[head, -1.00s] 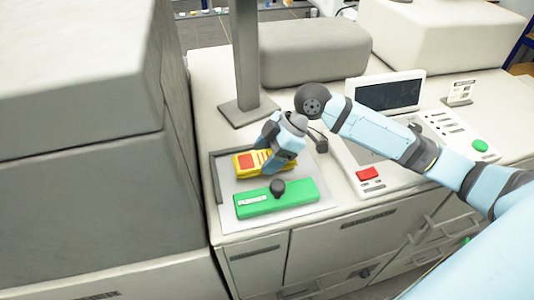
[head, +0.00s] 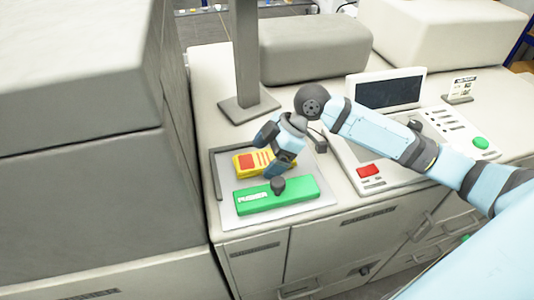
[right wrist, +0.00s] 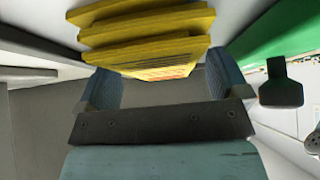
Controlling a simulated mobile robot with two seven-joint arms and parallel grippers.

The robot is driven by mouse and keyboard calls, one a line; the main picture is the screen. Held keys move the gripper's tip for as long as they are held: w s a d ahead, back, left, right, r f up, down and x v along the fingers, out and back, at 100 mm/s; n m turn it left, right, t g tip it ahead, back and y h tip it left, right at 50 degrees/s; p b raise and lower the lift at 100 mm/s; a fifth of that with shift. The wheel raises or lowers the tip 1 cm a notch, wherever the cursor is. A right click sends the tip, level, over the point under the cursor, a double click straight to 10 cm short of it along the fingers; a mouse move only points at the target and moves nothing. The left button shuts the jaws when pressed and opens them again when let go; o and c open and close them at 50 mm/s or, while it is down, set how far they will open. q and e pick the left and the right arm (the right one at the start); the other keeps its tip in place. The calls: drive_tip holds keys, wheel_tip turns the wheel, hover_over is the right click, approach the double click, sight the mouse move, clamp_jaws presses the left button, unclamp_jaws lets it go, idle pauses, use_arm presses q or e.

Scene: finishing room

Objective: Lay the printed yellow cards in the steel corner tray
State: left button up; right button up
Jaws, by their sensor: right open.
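The printed yellow cards (head: 251,165) lie as a small stack in the steel corner tray (head: 226,213), behind the green pusher block (head: 290,198). Their top shows a red patch and printed lines. My right gripper (head: 272,148) is open over the right end of the stack and hides part of it. In the right wrist view the stack of yellow cards (right wrist: 150,35) shows its layered edges, slightly uneven, ahead of the open fingers (right wrist: 165,88). I cannot tell whether a finger touches the cards. My left gripper is not in view.
The green block carries a dark knob (head: 278,185). A grey post (head: 245,60) stands behind the tray. A control panel with a screen (head: 391,92) and a red button (head: 368,170) is at the right. A large grey machine body (head: 90,190) fills the left.

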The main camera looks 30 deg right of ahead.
drive_tip(key=b+v, duration=0.1)
drive_tip(key=v, duration=1.3)
